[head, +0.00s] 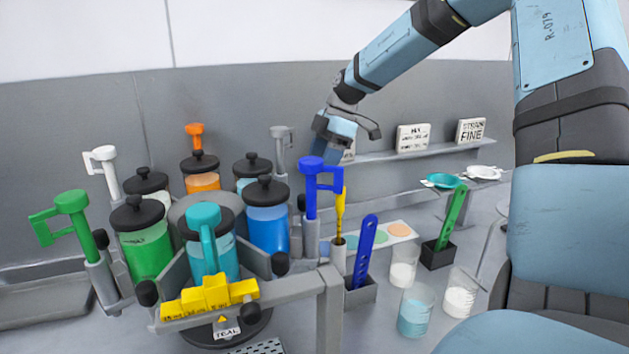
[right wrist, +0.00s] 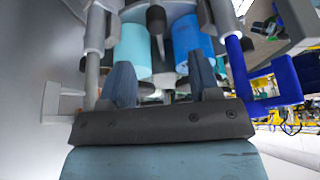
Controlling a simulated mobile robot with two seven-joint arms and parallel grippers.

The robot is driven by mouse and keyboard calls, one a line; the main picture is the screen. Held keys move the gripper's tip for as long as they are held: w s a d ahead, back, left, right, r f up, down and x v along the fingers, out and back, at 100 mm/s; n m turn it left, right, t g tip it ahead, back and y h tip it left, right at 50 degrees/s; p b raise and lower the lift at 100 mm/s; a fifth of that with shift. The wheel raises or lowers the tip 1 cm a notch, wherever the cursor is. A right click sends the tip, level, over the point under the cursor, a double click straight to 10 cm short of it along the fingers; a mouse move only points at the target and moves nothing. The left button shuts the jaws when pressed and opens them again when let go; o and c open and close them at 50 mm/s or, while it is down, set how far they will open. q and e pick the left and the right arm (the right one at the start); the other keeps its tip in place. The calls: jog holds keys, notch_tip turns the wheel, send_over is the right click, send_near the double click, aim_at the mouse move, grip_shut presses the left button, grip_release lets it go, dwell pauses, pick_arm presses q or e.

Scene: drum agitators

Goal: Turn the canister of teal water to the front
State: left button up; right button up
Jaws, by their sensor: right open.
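A carousel holds several lidded canisters. The canister with teal water (head: 208,262) stands at the front, behind a teal handle (head: 208,230) and above a card reading TEAL (head: 227,328). The blue canister (head: 267,230) is to its right, with a blue handle (head: 311,195); the green one (head: 146,254) is to its left. My right gripper (head: 326,152) is behind and above the blue handle, at the carousel's right rear. In the right wrist view its fingers (right wrist: 163,85) are apart, with nothing clearly held; the blue canister (right wrist: 190,45) and a pale cyan one (right wrist: 135,45) lie beyond. My left gripper is out of view.
White (head: 147,186) and orange (head: 202,181) canisters stand at the carousel's back. A yellow stepped block (head: 210,298) is on the front bar. Holders with a blue paddle (head: 364,250) and a green paddle (head: 452,217), and several glass beakers (head: 416,312), stand at right. A grey shelf (head: 385,155) runs behind.

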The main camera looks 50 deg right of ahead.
jog(key=v, duration=0.2)
jog(key=shift+d+r, duration=0.15)
jog(key=shift+r, duration=0.25)
jog(key=shift+s+f, duration=0.1)
jog(key=shift+s, duration=0.05)
